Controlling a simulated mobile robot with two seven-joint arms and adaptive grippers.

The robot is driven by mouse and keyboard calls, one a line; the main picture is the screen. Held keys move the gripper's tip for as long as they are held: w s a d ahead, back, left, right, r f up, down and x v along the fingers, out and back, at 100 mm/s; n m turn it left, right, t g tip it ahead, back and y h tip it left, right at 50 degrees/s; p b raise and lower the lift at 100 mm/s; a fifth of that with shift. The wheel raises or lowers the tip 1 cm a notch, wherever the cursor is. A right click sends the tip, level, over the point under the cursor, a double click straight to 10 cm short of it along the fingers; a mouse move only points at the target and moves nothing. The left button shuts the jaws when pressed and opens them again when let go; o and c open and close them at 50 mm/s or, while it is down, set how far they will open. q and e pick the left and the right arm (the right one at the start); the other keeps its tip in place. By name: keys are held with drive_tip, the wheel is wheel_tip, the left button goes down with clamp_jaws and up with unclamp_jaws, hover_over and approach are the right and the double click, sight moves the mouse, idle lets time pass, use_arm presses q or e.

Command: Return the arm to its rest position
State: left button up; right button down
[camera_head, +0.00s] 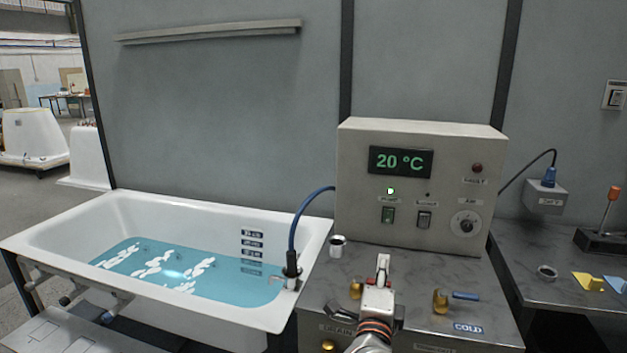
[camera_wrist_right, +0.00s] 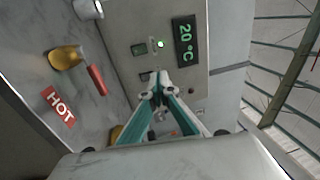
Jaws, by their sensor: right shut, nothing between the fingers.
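My right gripper (camera_head: 383,264) is raised in front of the grey control box, above the dark counter, with its arm coming up from the bottom edge. It is shut and empty. In the right wrist view its fingertips (camera_wrist_right: 161,82) meet in front of the box's lower part. The control box (camera_head: 418,224) reads 20 °C and has a lit green lamp. My left gripper is not in view.
Brass valve (camera_head: 355,290) stands left of my gripper; the cold valve with blue lever (camera_head: 465,296) stands right. A white cup (camera_head: 338,246) sits behind. The white bathtub (camera_head: 170,207) holds blue water. A side bench (camera_head: 530,255) is at right.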

drive_tip(key=s+a+f+n+g+y, duration=0.25)
drive_tip(key=s+f+n+y, duration=0.85)
drive_tip(key=s+f+n, duration=0.85)
drive_tip(key=s+d+f+n+g+h, duration=0.1)
drive_tip(key=s+d+f+n+g, duration=0.1)
drive_tip(key=s+f, duration=0.4)
drive_tip(key=s+d+f+n+g+h, duration=0.1)
drive_tip(key=s+d+f+n+g, duration=0.2)
drive_tip(key=s+f, duration=0.4)
wheel_tip(320, 180, down, 4)
drive_tip(key=shift+s+d+r+n+h, duration=0.25)
drive_tip(key=shift+d+n+h, duration=0.25)
drive_tip(key=shift+d, duration=0.35)
drive_tip(key=shift+g, duration=0.25)
idle(3.0)
